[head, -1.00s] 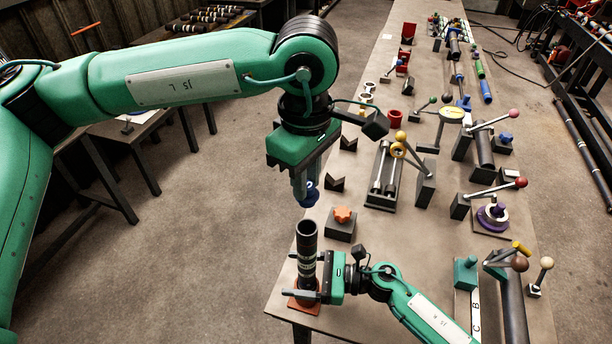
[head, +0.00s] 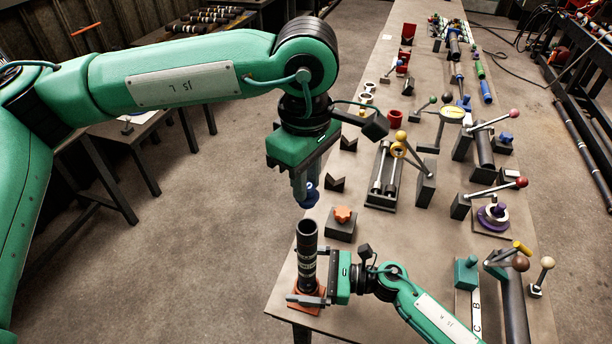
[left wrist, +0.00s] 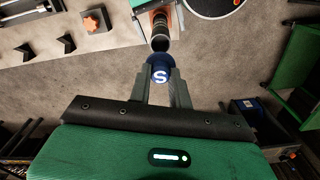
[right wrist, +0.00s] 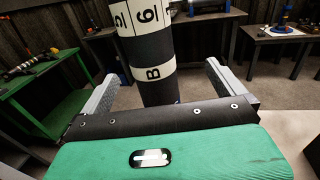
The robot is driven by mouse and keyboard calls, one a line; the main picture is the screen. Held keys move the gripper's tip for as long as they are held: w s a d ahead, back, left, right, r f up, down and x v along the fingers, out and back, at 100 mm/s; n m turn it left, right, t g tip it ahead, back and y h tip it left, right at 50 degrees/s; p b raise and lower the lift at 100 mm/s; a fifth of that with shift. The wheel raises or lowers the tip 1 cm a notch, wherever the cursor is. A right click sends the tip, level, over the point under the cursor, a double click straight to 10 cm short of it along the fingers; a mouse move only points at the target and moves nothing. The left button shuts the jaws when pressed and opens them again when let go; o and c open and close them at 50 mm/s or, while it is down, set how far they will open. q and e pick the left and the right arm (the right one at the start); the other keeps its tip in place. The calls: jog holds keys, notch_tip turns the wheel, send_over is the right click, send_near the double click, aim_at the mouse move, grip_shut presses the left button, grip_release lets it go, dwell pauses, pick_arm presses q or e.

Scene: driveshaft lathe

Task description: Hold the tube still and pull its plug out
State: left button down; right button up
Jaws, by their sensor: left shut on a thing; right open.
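The dark tube (head: 307,260) stands upright on an orange-brown base (head: 296,303) at the table's near left corner. Its top is open. My left gripper (head: 304,186) is shut on the blue plug (head: 308,200) and holds it above the tube's mouth, clear of it. In the left wrist view the plug (left wrist: 159,75) shows a white S, with the open tube (left wrist: 160,40) beyond it. My right gripper (head: 312,283) is open low at the tube. In the right wrist view the tube (right wrist: 152,60), with white lettered bands, stands between the spread fingers, with gaps on both sides.
A dark block with an orange knob (head: 342,215) stands close behind the tube. Lever fixtures and rods fill the table's right side, including a green block with a lettered strip (head: 466,272). Open floor lies left of the table.

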pick_arm(q)
jog(key=shift+f+b, duration=0.9)
jog(key=shift+f, duration=0.05)
pick_arm(e)
jog(key=d, duration=0.4)
jog(key=shift+s+d, duration=0.25)
jog(key=shift+d, duration=0.15)
jog(key=shift+d, duration=0.1)
jog(key=s+d, duration=0.1)
jog(key=d, duration=1)
jog(key=shift+s+d, duration=0.2)
jog(key=shift+d, duration=0.2)
